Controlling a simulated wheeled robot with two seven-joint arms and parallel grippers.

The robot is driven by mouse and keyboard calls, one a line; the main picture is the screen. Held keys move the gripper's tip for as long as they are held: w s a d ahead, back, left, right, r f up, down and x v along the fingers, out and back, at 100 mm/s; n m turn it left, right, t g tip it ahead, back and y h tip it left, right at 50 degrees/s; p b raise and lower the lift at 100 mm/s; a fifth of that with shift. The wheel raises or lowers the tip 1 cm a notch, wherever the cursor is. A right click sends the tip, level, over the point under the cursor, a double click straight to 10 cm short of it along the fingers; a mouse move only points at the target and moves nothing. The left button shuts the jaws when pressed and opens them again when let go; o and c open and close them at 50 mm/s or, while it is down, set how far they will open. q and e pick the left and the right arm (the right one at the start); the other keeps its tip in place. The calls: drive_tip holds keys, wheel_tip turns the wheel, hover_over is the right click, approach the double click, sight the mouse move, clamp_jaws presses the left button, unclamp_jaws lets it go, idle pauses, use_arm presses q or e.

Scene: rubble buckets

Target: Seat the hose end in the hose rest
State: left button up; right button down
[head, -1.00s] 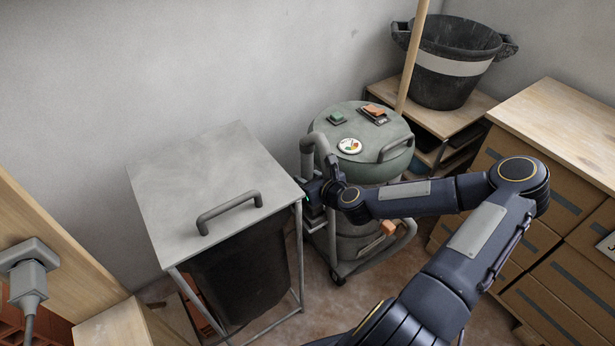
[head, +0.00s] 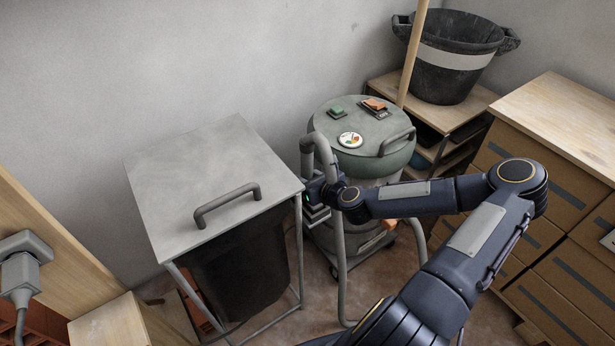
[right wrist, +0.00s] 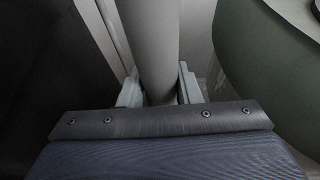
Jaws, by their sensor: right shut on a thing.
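The grey hose (head: 319,143) arches up beside the round green-grey vacuum (head: 356,165). One part of it hangs down in front of the vacuum's body to the floor. My right gripper (head: 315,208) is at the vacuum's left side, between it and the lidded bin stand. In the right wrist view, a thick pale hose section (right wrist: 150,40) stands upright between the two light grey fingers, which are shut on it. The hose end and the hose rest cannot be made out clearly. My left gripper is not in view.
The bin stand (head: 190,165) has a flat grey lid with a handle and is close to my right gripper's left. A black bucket (head: 450,65) stands on a shelf behind, near a wooden pole (head: 413,55). Drawers (head: 540,185) are at right.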

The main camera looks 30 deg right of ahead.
idle(0.6)
drive_tip(key=shift+f, duration=0.35)
drive_tip(key=c, duration=1)
unclamp_jaws()
drive_tip(key=shift+o, duration=0.2)
drive_tip(key=shift+s, duration=0.1)
drive_tip(key=p+v, duration=0.1)
drive_tip(key=v, duration=0.6)
drive_tip(key=shift+s, duration=0.3)
